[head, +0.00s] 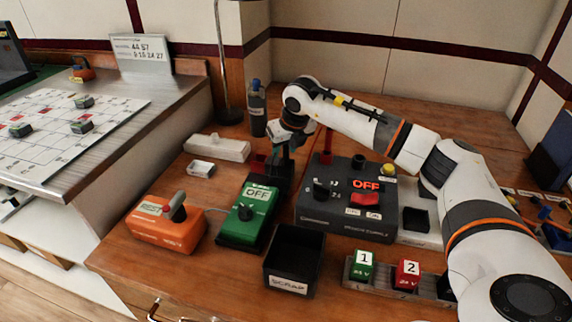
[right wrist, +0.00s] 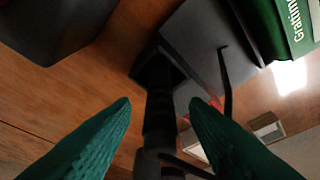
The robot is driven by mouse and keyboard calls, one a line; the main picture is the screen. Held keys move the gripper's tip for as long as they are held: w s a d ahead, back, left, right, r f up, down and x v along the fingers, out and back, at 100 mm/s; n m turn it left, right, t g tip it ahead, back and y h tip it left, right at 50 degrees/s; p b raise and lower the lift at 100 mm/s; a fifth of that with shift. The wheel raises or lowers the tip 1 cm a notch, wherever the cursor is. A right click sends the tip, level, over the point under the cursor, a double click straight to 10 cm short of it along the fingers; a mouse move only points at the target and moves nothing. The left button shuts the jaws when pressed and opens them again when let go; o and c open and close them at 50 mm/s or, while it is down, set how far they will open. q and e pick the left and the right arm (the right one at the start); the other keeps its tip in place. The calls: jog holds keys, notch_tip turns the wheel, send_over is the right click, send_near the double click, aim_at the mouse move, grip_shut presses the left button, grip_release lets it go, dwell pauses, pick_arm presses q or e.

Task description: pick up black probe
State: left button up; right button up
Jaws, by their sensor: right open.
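The black probe (right wrist: 159,122) shows in the right wrist view as a dark stick between my green fingers, its far end at a dark square holder (right wrist: 157,68). A black cable (right wrist: 227,85) runs nearby. In the head view my right gripper (head: 288,146) points down over the black holder, behind the green box. There the probe is mostly hidden by the gripper. The fingers are open, one on each side of the probe, with gaps visible. My left gripper is not in view. A red probe (head: 328,143) stands upright to the right.
The power supply box (head: 345,221) with a lit OFF display is right of the gripper. A green OFF box (head: 247,218), an orange box (head: 166,226) and a black scrap bin (head: 292,258) stand in front. A dark bottle (head: 257,110) stands behind. A white power strip (head: 217,147) lies left.

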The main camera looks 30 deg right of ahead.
jog(key=shift+w+f, duration=0.15)
jog(key=shift+f, duration=0.2)
grip_shut()
jog(key=shift+r, duration=0.1)
